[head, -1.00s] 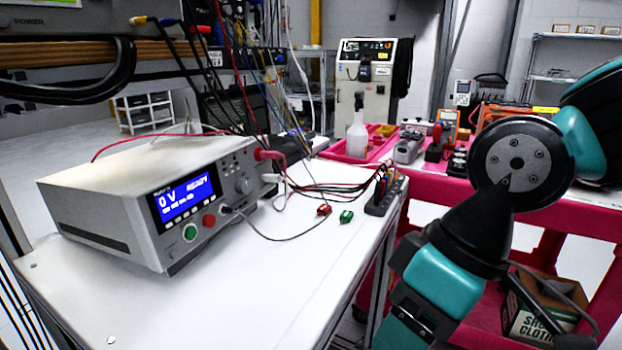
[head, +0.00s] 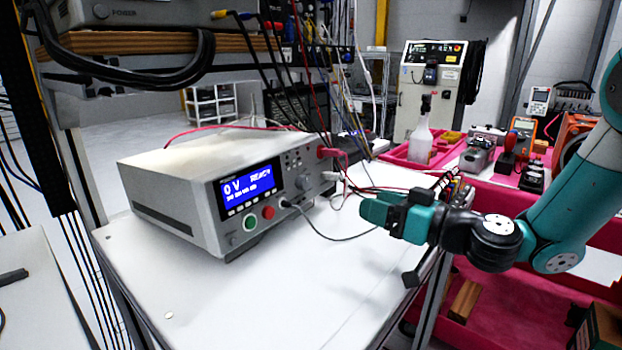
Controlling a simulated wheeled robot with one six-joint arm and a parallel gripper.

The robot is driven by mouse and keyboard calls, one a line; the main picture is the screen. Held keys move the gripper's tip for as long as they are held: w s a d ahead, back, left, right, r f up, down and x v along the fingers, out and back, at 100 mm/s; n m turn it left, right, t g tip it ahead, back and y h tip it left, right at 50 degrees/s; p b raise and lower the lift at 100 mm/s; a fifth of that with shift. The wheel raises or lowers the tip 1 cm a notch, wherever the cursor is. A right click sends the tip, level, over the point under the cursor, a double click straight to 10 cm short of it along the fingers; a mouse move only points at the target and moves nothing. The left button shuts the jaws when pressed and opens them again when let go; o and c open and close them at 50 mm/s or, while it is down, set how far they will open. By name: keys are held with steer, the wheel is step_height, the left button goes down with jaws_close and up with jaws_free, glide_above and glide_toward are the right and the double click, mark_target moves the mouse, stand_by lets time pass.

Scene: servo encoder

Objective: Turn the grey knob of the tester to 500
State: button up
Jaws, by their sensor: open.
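The tester (head: 170,200) is a grey box on the white table, its front facing right and toward me. Its blue display (head: 248,188) reads 0 V, with what looks like READY beside it. The grey knob (head: 303,182) is on the front panel, right of the display, below small buttons. A green button (head: 250,223) and a red button (head: 268,212) sit below the display. My gripper (head: 372,212) is to the right of the knob, apart from it, above the table and pointing left at the panel. It is open, with nothing seen between its fingers, though they are small here.
Red and black leads (head: 345,237) run from the tester's front across the table, passing near my gripper. A pink cart (head: 490,222) with a spray bottle (head: 421,135) and meters stands at the right. Thick black cables hang from the shelf (head: 150,45) above. The table's front is clear.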

mark_target(308, 183)
steer(key=p+x, duration=0.4)
steer(key=x, duration=1.1)
steer(key=c, duration=0.9)
